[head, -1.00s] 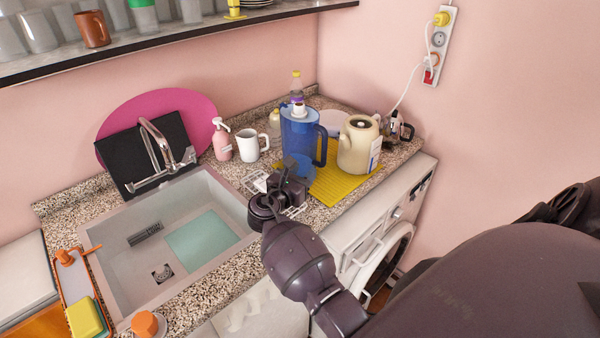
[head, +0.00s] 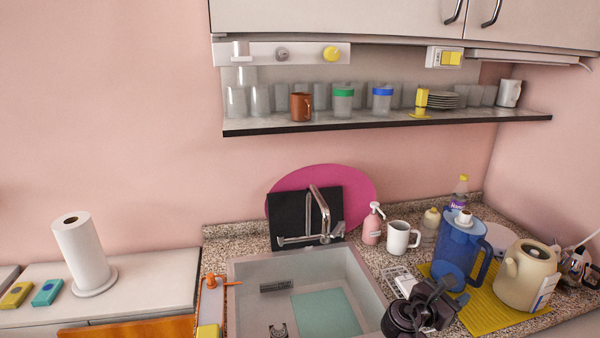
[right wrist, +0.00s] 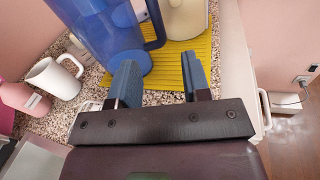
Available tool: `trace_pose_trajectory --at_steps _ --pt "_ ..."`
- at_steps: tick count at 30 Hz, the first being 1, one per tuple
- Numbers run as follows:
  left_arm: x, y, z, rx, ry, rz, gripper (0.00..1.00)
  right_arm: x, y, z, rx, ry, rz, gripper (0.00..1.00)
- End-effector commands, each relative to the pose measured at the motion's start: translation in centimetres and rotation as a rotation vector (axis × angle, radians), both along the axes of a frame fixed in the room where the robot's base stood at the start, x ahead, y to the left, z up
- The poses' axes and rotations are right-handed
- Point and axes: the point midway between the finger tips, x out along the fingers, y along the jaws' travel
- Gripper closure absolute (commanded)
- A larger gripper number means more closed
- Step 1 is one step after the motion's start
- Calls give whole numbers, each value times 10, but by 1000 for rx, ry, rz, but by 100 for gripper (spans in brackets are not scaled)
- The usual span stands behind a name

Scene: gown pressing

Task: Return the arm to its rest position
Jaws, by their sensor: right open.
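My right gripper (head: 438,296) is at the lower right of the head view, over the counter between the sink and the yellow mat. In the right wrist view its two blue fingers (right wrist: 160,84) stand apart with nothing between them. A blue pitcher (head: 462,245) stands on the yellow mat just beyond the gripper; it also shows close ahead in the right wrist view (right wrist: 98,35). I cannot tell whether the left finger touches the pitcher. Most of my right arm is out of the head view. My left gripper is not in view.
The sink (head: 245,279) lies left of the gripper. A white mug (head: 398,238), a pink soap bottle (head: 371,228) and a cream kettle (head: 524,278) stand around it on the counter. A shelf (head: 390,120) with cups runs above. A paper towel roll (head: 82,250) stands at far left.

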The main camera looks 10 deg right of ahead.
Motion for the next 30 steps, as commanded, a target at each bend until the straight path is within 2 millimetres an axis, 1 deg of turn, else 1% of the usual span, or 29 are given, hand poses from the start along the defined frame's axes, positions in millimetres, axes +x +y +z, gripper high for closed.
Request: trace_pose_trajectory --at_steps 2,5,6,8,9,11,15,17,18,21,24,30 --pt "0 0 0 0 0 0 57 -17 -4 -9 78 -75 -13 56" --pt "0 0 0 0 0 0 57 -46 -7 -26 245 -233 -46 56" --pt "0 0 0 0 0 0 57 -59 -7 -33 325 -306 -64 56" --pt "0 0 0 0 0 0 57 -79 -5 -43 447 -416 -99 56" --pt "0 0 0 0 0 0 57 -92 -3 -49 527 -486 -125 56" --pt "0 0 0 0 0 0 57 -111 2 -57 647 -587 -170 56" --pt "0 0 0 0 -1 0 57 -156 21 -72 923 -800 -308 56" --pt "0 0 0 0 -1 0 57 -175 32 -76 1037 -878 -381 56" --pt "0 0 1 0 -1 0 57 -188 40 -78 1110 -926 -436 56" --pt "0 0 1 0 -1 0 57 -216 61 -78 1270 -1022 -573 56" --pt "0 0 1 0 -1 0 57 -237 79 -76 1381 -1080 -693 56" --pt "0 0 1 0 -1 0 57 -269 107 -69 1528 -1142 -892 56"
